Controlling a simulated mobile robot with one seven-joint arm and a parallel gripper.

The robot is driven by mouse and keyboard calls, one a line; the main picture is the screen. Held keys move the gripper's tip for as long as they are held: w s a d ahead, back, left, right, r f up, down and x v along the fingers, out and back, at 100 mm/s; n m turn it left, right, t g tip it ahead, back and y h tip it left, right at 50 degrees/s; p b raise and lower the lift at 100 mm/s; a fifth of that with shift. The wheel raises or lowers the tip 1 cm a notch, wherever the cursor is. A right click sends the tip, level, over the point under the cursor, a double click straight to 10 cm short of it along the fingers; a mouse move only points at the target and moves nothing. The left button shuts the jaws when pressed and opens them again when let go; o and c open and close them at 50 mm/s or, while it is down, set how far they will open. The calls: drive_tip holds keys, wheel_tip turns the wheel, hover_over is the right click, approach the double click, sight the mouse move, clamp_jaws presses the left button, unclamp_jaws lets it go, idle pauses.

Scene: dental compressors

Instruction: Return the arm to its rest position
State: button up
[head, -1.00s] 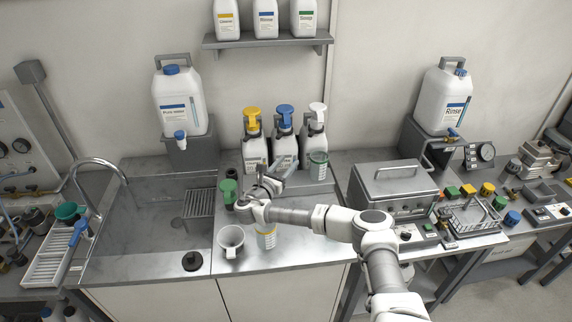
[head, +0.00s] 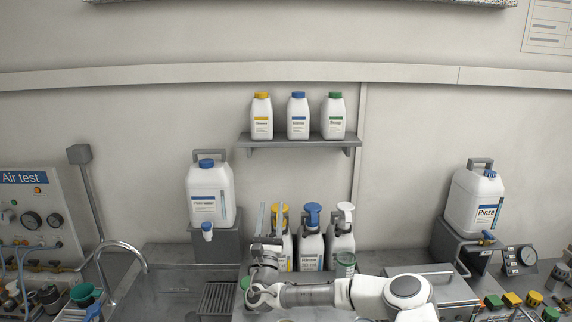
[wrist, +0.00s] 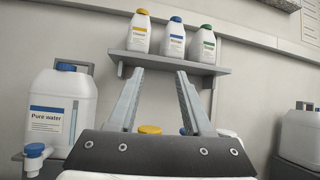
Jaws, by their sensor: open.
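My arm (head: 375,293) reaches left across the bottom of the head view. My gripper (head: 270,208) is at its left end, fingers pointing up in front of the yellow-topped pump bottle. In the wrist view my gripper (wrist: 160,76) shows two grey fingers spread well apart with nothing between them. The fingers point toward the wall shelf, with free air between.
A wall shelf (head: 300,143) holds three white bottles. Pump bottles, including a blue-topped one (head: 312,240), stand just behind my gripper. A pure water canister (head: 211,195) stands left on a stand; a rinse canister (head: 474,205) stands right. A sink tap (head: 120,250) is left.

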drive_tip(key=s+a+r+n+g+y+b, duration=0.1)
drive_tip(key=s+a+r+n+g+y, duration=0.6)
drive_tip(key=n+y, duration=0.65)
drive_tip(key=s+a+r+n+g+y, duration=0.5)
drive_tip(key=s+a+n+g+y, duration=0.35)
drive_tip(key=n+y, duration=0.5)
drive_tip(key=s+a+f+n+g+h+b, duration=0.1)
drive_tip(key=s+a+f+n+g+h, duration=0.15)
drive_tip(key=s+n+g, duration=0.4)
drive_tip(key=s+a+f+n+g+h+b, duration=0.1)
drive_tip(key=s+f+n+g+h, duration=0.25)
drive_tip(key=s+g, duration=0.5)
drive_tip(key=s+d+f+n+t+h+b, duration=0.1)
drive_tip(key=s+d+f+n+t+h, duration=0.1)
drive_tip(key=s+d+f+h, duration=0.65)
drive_tip(key=s+d+r+t+h, duration=0.1)
drive_tip(key=s+d+t+h, duration=0.1)
drive_tip(key=d, duration=0.7)
drive_tip(key=s+d+r+m+t+h+b, duration=0.1)
drive_tip(key=d+t+h, duration=0.3)
drive_tip(key=d, duration=0.6)
drive_tip(key=s+d+r+m+t+h+b, duration=0.1)
drive_tip(key=s+d+t+h, duration=0.2)
drive_tip(key=d, duration=0.6)
drive_tip(key=shift+d+h, duration=0.2)
drive_tip(key=shift+h, duration=0.25)
